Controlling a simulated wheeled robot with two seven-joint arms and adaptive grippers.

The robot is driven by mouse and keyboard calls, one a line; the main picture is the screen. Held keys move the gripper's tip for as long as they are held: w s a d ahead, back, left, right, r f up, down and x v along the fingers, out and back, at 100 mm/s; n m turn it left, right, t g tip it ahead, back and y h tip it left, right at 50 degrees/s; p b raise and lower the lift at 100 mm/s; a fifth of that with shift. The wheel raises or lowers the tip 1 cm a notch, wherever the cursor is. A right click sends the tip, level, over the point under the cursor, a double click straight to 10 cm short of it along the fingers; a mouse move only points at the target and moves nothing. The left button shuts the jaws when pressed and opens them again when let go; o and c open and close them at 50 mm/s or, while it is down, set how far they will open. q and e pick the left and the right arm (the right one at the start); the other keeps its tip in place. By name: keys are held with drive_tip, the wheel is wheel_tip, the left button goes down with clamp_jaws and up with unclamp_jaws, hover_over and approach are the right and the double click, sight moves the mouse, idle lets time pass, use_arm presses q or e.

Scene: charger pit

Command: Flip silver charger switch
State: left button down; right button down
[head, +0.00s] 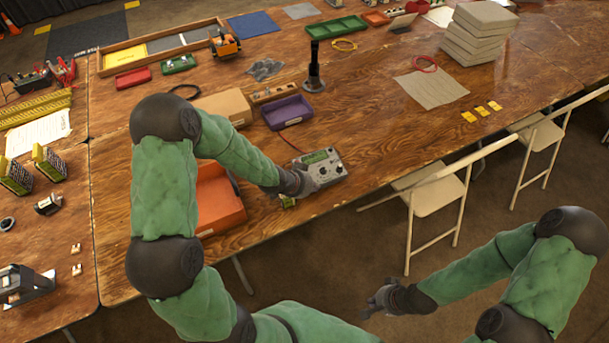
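The silver charger (323,170) is a small grey box with knobs and a greenish panel on top. It lies near the front edge of the wooden table. My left gripper (304,188) is at the charger's left front side, touching or very close to it. Its fingers are too small and dark to tell whether they are open, and the switch is not distinguishable. My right gripper (372,306) is off the table, low in front of it over the floor. Its fingertips look apart, with nothing between them.
An orange bin (219,203) stands left of the charger, partly behind my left arm. A purple tray (287,112), a cardboard box (226,105) and a dark upright stand (315,70) are behind. Folding chairs (437,196) stand at the front edge.

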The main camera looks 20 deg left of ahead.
use_arm(q)
drive_tip(key=w+a+r+m+t, duration=0.2)
drive_tip(key=w+a+r+m, duration=0.1)
drive_tip(key=r, duration=0.5)
drive_tip(key=shift+w+a+y, duration=0.3)
drive_tip(key=shift+w+a, duration=0.55)
drive_tip(key=shift+a, duration=0.35)
wheel_tip(320, 180, down, 9)
drive_tip(key=b, duration=0.7)
drive_tip(key=shift+w+a+r+b, duration=0.15)
drive_tip(key=shift+b, duration=0.25)
drive_tip(key=shift+f+b, duration=0.3)
drive_tip(key=shift+f, duration=0.1)
drive_tip(key=shift+f, duration=0.15)
drive_tip(key=shift+f+b, duration=0.3)
drive_tip(key=shift+f, duration=0.1)
idle(0.6)
